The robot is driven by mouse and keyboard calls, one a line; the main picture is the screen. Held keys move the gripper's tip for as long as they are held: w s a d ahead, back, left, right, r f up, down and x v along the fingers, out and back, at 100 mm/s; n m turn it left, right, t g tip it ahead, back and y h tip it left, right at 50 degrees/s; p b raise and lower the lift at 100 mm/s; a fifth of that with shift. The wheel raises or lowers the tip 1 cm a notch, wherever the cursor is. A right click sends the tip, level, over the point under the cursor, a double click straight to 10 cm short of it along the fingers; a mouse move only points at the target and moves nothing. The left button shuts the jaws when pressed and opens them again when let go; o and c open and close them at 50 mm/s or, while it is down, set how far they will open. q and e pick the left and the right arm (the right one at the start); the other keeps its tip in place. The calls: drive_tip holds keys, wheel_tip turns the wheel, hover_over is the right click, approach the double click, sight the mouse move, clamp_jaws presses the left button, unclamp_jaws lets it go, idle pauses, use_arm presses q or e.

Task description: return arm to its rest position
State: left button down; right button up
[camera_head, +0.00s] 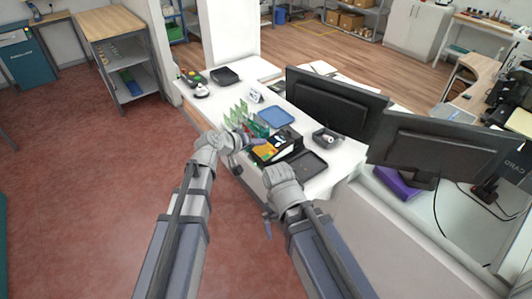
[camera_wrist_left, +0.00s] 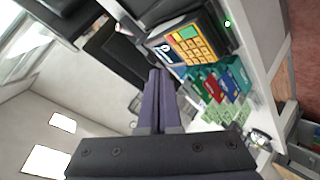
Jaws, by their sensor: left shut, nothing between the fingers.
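My left gripper (camera_head: 258,144) is in the head view over the near edge of the white counter (camera_head: 222,99), in front of a payment terminal. In the left wrist view its two dark fingers (camera_wrist_left: 158,88) lie together, shut, with nothing between them. My right gripper (camera_head: 268,226) is lower and to the right, by the counter's near side. Only a small part of its fingers shows, and I cannot tell whether they are open.
The terminal (camera_head: 268,151) has yellow keys. Green cards (camera_head: 238,116), a blue tray (camera_head: 277,115), a black tray (camera_head: 307,164) and a tape dispenser (camera_head: 327,139) stand close by. Two monitors (camera_head: 333,104) are on the right. The red floor (camera_head: 90,190) at left is open.

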use_arm(q)
drive_tip(key=shift+s+f, duration=0.1)
idle(0.3)
drive_tip(key=s+d+f+m+g+y, duration=0.1)
drive_tip(key=s+f+m+g+y, duration=0.2)
drive_tip(key=s, duration=0.4)
drive_tip(key=s+d+f+m+g, duration=0.1)
drive_tip(key=s+f+g, duration=0.2)
drive_tip(key=s+f, duration=0.3)
drive_tip(key=s+a+g+y, duration=0.1)
drive_tip(key=s+a+y, duration=0.2)
drive_tip(key=s, duration=0.3)
drive_tip(key=s+a+f+g+y, duration=0.1)
drive_tip(key=s+a+y, duration=0.2)
drive_tip(key=s, duration=0.3)
drive_tip(key=shift+s+a+m+g, duration=0.2)
drive_tip(key=shift+a+m+g, duration=0.15)
drive_tip(key=shift+a, duration=0.2)
drive_tip(key=shift+f, duration=0.1)
